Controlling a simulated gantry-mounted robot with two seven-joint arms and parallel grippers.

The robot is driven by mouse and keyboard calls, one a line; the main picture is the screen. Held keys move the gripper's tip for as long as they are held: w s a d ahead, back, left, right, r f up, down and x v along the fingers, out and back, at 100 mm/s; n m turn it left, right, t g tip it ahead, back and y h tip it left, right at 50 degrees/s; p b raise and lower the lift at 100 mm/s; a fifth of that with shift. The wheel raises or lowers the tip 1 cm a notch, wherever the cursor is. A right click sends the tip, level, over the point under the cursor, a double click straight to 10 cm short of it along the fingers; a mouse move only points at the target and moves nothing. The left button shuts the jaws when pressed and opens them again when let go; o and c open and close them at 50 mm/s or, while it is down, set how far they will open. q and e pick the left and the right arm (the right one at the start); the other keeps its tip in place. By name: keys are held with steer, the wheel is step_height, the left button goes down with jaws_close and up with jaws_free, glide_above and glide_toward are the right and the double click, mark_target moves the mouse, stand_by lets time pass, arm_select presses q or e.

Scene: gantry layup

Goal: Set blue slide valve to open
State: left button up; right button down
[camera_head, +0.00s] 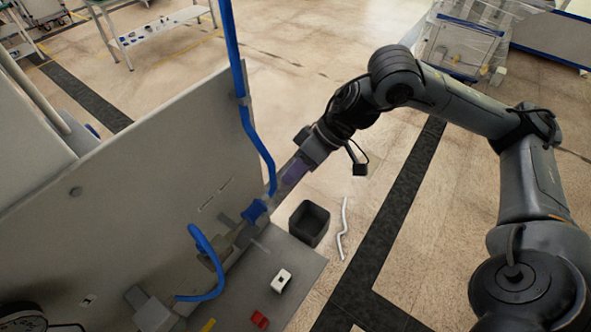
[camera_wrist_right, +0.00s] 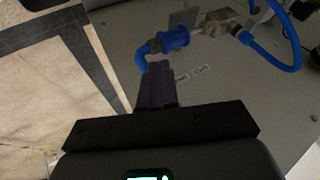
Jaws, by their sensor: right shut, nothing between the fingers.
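The blue slide valve (camera_head: 255,211) sits on a metal pipe fitting at the face of the grey panel. In the right wrist view it shows as a blue ribbed sleeve (camera_wrist_right: 174,39) with a blue hose at its left end. My right gripper (camera_head: 286,183) has purple fingers. They are shut and empty, just above and to the right of the valve in the head view. In the right wrist view the fingertips (camera_wrist_right: 158,66) point at the valve, close to the hose end. I cannot tell whether they touch. My left gripper is not in view.
The upright grey panel (camera_head: 120,180) fills the left side. A blue hose (camera_head: 258,150) runs down to the valve, and another (camera_head: 215,262) loops beside the fitting. A black bin (camera_head: 309,223), a white block (camera_head: 281,281) and a red piece (camera_head: 259,319) lie below.

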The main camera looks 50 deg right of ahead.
mark_target(266, 203)
steer(key=x, duration=0.7)
steer(key=shift+a+f+p, duration=0.1)
steer(key=shift+f+p, duration=0.05)
steer(key=shift+p, duration=0.25)
